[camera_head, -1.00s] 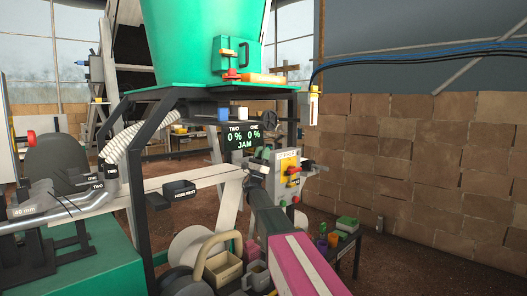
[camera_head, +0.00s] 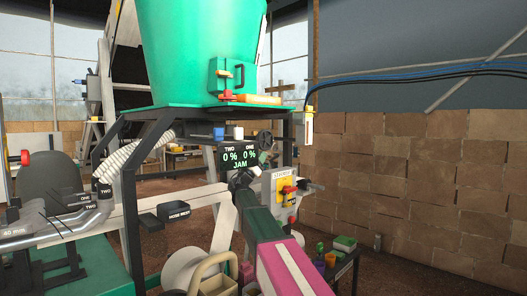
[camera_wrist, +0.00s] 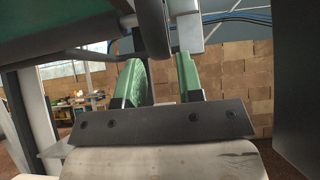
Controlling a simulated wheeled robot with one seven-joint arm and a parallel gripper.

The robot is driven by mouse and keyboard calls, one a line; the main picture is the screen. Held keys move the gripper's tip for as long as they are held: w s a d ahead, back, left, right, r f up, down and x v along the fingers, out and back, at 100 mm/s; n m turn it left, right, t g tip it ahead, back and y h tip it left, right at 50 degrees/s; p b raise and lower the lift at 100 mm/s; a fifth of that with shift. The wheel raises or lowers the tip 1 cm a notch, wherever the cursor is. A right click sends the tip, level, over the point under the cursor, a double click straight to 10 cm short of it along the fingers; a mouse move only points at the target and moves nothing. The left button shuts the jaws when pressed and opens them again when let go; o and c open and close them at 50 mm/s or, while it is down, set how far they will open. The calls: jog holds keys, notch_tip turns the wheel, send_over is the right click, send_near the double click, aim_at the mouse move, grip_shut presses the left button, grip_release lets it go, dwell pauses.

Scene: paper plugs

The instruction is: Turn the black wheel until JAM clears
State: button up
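The black wheel (camera_head: 265,140) is a small dark handwheel under the green hopper, just right of the display (camera_head: 240,158). The display reads TWO 0 %, ONE 0 % and JAM. My gripper is at the end of my arm, just below the display in the head view (camera_head: 241,178); its fingers are too small to make out there. In the wrist view my gripper (camera_wrist: 160,83) has two green fingers standing apart, with brick wall showing between them. A dark rounded part (camera_wrist: 154,28) hangs just beyond the fingertips; I cannot tell whether it is the wheel.
The green hopper (camera_head: 195,50) stands on a dark frame above the display. A control panel (camera_head: 285,198) with a red and yellow switch stands right of my gripper. A black tray (camera_head: 174,215) juts out on the left. A brick wall (camera_head: 410,190) closes the right side.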

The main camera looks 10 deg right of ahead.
aim_at(264, 149)
jog(key=shift+x, duration=2.1)
